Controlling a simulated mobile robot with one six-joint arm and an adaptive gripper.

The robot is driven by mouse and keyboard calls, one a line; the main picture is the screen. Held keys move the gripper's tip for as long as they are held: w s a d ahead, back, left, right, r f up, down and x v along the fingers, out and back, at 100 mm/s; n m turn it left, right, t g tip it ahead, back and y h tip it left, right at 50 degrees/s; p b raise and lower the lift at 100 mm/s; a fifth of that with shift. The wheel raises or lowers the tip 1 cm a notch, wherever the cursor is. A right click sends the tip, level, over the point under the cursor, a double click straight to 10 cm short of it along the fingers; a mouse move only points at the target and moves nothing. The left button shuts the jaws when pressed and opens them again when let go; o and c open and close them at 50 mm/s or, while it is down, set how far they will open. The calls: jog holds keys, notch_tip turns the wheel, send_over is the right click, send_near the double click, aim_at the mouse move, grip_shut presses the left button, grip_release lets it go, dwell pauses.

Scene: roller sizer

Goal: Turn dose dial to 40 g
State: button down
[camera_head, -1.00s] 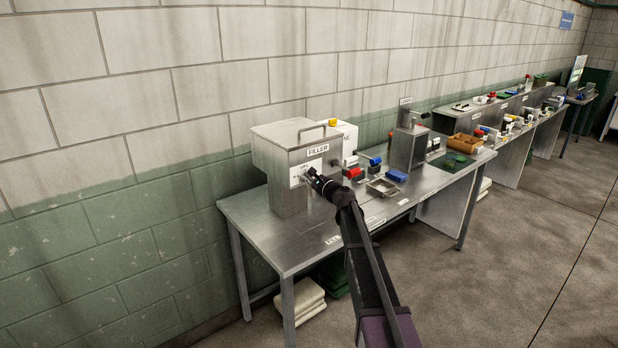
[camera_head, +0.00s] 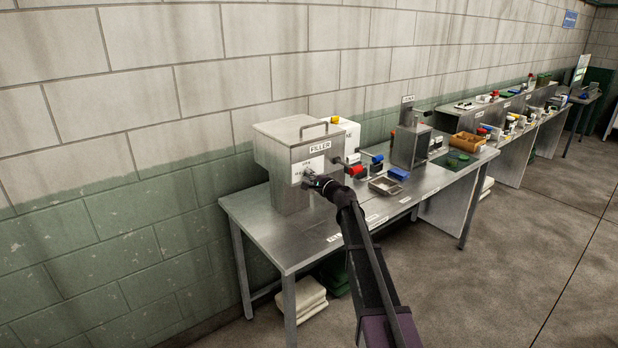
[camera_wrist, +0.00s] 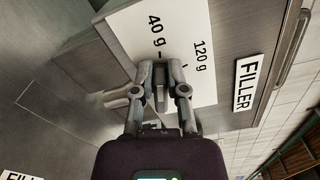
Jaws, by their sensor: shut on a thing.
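The filler (camera_head: 291,150) is a steel box on the left end of the bench, with a FILLER label on its front. It also shows in the wrist view, where its white dial plate (camera_wrist: 190,30) carries the marks "40 g" and "120 g". The dose dial (camera_wrist: 160,96) is a small grey knob in front of this plate, mostly hidden by my fingers. My gripper (camera_wrist: 160,75) is shut on the dial, one finger on each side. In the head view my gripper (camera_head: 313,182) is at the filler's front. I cannot tell the dial's exact setting.
The steel bench (camera_head: 330,236) holds a white machine behind the filler, red and blue parts, a small metal tray (camera_head: 384,186) and a grey upright unit (camera_head: 411,146). Folded white cloths (camera_head: 304,299) lie beneath. Bare floor lies in front of the bench.

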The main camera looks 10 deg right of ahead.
jog(key=c, duration=0.7)
grip_release()
jog(key=shift+o, duration=0.2)
jog(key=shift+s, duration=0.1)
jog(key=v, duration=1.2)
